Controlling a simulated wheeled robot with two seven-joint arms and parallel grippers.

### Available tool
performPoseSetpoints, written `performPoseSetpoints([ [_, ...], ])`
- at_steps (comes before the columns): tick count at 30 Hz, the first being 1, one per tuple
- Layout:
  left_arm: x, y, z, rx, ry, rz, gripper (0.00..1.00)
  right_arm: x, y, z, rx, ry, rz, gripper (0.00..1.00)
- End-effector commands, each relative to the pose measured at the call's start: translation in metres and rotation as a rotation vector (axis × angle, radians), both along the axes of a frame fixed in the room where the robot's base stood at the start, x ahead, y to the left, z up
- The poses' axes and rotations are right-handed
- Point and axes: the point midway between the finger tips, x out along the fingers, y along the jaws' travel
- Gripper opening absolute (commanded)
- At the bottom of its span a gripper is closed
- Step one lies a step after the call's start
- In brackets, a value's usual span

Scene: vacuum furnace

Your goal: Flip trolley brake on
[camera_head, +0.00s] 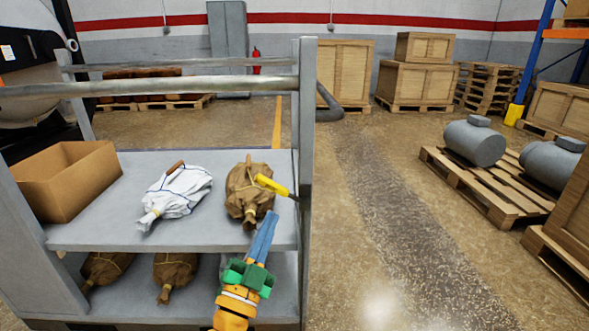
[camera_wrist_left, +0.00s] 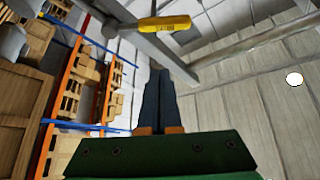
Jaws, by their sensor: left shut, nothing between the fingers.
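The trolley (camera_head: 270,235) is a grey frame with two shelves and stands in front of me. Its brake lever (camera_head: 272,185) has a yellow grip, tilted down to the right, beside the right front post. In the left wrist view the yellow grip (camera_wrist_left: 165,24) lies crosswise at the top, beyond the fingertips, with dark lettering on it. My left gripper (camera_head: 268,217) has blue fingers pressed together, empty, pointing up just below the lever. The fingers also show in the left wrist view (camera_wrist_left: 158,75), and a gap appears between them and the grip.
The upper shelf holds an open cardboard box (camera_head: 70,180), a white wrapped bundle (camera_head: 177,193) and a brown wrapped bundle (camera_head: 249,195). More brown bundles (camera_head: 175,273) lie below. The floor right of the trolley is clear up to a pallet with grey tanks (camera_head: 475,143).

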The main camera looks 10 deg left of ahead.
Motion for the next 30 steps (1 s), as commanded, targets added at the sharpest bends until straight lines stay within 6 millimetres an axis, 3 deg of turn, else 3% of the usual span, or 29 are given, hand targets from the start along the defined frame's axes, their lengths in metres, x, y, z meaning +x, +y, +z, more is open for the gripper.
performPoseSetpoints([
  [2,0.0,0.004,0.01,0.002,-0.025,0.02,0.0,-0.005,-0.001,0.003,-0.001,0.005,0.001,0.5],
  [14,0.006,0.004,0.013,0.001,-0.031,0.026,0.0,-0.005,-0.001,0.001,-0.001,0.005,0.002,0.5],
  [28,0.091,-0.003,0.057,0.002,-0.032,0.024,0.0,-0.005,-0.001,-0.006,-0.001,0.004,-0.002,0.5],
  [30,0.091,0.006,0.035,0.007,-0.028,0.026,0.0,-0.004,-0.002,-0.023,-0.002,-0.002,-0.006,0.5],
])
